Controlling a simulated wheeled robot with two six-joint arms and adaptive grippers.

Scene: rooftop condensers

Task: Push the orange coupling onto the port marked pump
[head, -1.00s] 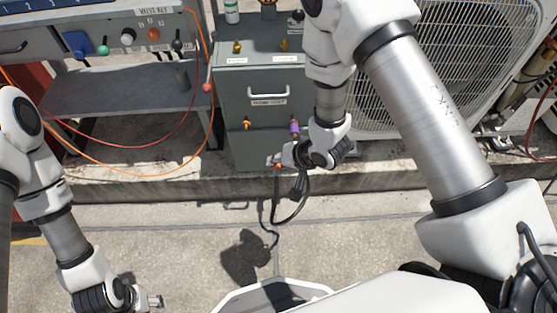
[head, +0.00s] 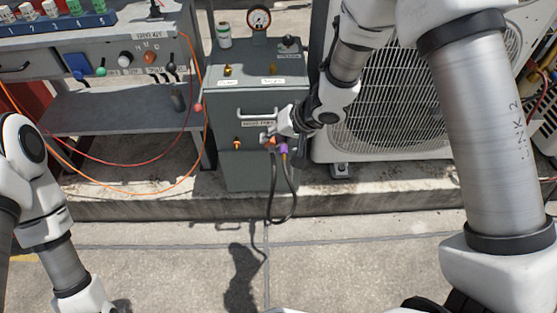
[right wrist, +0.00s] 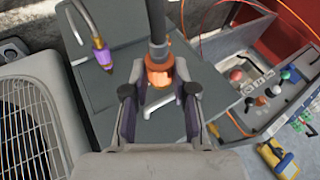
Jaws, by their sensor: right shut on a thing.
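The orange coupling (head: 269,141) is on a black hose. My right gripper (head: 276,138) is shut on it in front of the grey cabinet (head: 258,171). In the right wrist view the orange coupling (right wrist: 159,74) sits between the two fingers (right wrist: 159,92), with the hose passing over it. Two brass ports stand on the cabinet top, a left one (head: 227,71) and a right one (head: 273,69). Each has a white label in front, too small to read surely. The left gripper is outside the picture; only my left arm shows.
A purple coupling (head: 284,149) is at the cabinet front, close beside my right gripper; it also shows in the right wrist view (right wrist: 102,56). A small brass fitting (head: 237,144) is left of it. A gauge (head: 258,18) stands behind the ports. The condenser (head: 380,110) is to the right.

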